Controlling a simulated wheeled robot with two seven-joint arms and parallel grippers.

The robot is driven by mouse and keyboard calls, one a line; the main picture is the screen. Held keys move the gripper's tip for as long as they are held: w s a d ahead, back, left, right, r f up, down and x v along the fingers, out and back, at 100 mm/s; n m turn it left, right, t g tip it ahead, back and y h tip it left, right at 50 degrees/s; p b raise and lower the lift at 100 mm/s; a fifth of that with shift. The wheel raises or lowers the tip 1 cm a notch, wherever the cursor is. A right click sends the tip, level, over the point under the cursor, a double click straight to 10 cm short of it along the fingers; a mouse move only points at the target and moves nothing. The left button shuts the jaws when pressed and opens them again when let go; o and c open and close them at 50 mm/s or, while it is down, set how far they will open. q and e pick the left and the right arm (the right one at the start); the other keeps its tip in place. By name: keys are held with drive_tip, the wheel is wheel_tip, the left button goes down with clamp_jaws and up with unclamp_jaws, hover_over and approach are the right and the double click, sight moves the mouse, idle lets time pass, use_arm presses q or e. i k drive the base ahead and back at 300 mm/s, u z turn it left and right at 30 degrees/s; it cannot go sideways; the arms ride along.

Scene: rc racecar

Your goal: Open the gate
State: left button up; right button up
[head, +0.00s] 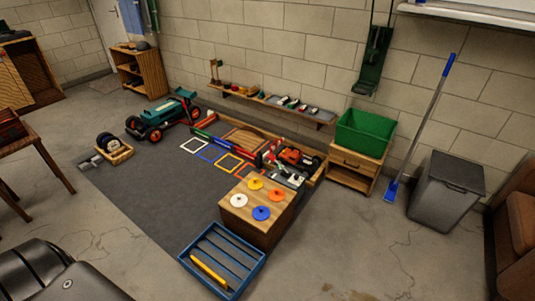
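A low bar with coloured sections (225,145) runs across the dark mat (140,190), between the teal car and the orange car; it looks like the gate, but I cannot tell for certain. It appears to lie close to the floor in line, with no visible gap in it. A teal car with red wheels (163,114) stands at its left end. A small orange and black car (297,158) is at its right end, by a wooden edge. Neither of my grippers is in view.
A wooden box with coloured discs (240,218) and a blue slatted tray (190,262) stand at the mat's front. A green bin (362,135) sits on a small cabinet (348,181). A grey bin (447,190) stands right.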

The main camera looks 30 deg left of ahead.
sight(279, 142)
drive_tip(key=u, duration=0.05)
drive_tip(key=k, duration=0.15)
drive_tip(key=u, duration=2.55)
drive_tip(key=i, duration=4.5)
drive_tip(key=z, duration=2.7)
drive_tip(key=i, duration=1.5)
drive_tip(key=z, duration=0.05)
